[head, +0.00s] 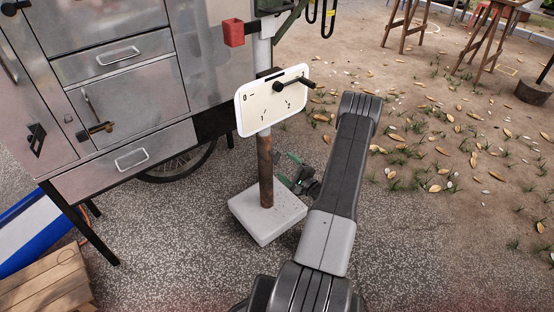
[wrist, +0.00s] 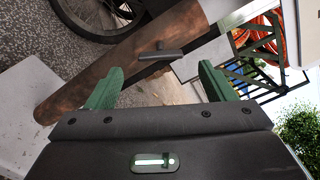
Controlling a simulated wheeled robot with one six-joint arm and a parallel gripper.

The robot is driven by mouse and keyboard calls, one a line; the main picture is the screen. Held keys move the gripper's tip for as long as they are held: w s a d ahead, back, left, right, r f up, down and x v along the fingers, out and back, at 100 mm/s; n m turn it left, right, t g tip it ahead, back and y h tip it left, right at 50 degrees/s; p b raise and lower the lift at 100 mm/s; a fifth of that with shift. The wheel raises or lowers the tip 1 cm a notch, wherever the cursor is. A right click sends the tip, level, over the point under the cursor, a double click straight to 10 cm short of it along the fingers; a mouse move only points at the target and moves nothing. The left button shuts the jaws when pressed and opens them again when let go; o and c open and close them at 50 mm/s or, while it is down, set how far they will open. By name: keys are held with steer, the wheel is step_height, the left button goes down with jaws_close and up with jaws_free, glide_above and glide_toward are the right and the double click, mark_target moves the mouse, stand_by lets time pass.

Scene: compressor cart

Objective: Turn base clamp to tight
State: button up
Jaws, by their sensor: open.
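A brown rusty post (head: 265,170) rises from a pale square base block (head: 268,215). In the wrist view the post (wrist: 120,62) runs diagonally, with a small dark T-shaped handle (wrist: 162,52) on its side. This handle may be the base clamp; the pictures do not label it, and the head view does not show it. My gripper (head: 298,176) is low beside the post, partly hidden by my arm. In the wrist view its green fingers (wrist: 160,86) are open and empty. The handle appears between and beyond the fingertips, apart from them.
A white panel (head: 255,108) with marks 0, 1 and 2 and a black lever (head: 292,84) is on the post above my gripper. A metal cart (head: 125,80) stands left, its wheel (head: 180,163) behind the post.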

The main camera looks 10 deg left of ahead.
mark_target(277, 157)
steer(key=x, duration=0.6)
steer(key=shift+w+a+b, duration=0.2)
steer(key=shift+a+b, duration=0.1)
steer(key=c, duration=1)
